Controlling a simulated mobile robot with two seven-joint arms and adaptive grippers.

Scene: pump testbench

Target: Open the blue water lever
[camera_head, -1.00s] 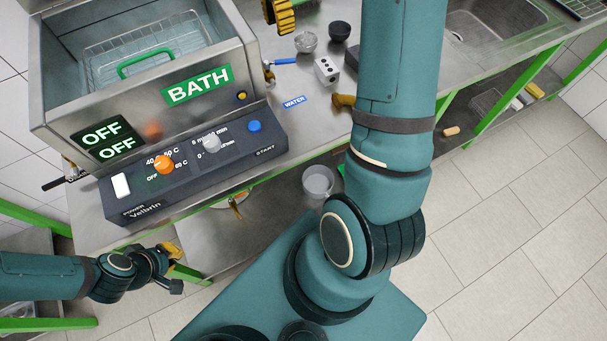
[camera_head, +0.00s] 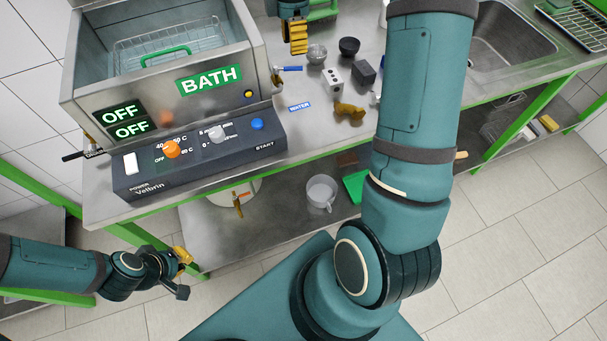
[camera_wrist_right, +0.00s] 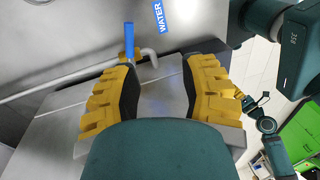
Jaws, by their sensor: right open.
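In the right wrist view the blue lever (camera_wrist_right: 129,40) stands upright in the picture at a bent metal pipe, beyond the fingers and nearer the left one. My right gripper (camera_head: 298,38) is just behind the lever in the head view. Its yellow fingers (camera_wrist_right: 160,85) are spread wide and empty, apart from the lever. My left gripper (camera_head: 182,258) hangs at the lower left, away from the bench; its fingers are too small to judge.
The bath (camera_head: 165,75) with its control panel (camera_head: 200,150) fills the left bench. Bowls (camera_head: 349,46), a white block with holes (camera_head: 333,79), a grey block (camera_head: 364,71) and a brass-coloured part (camera_head: 350,111) lie right of the lever. A sink (camera_head: 510,40) is further right.

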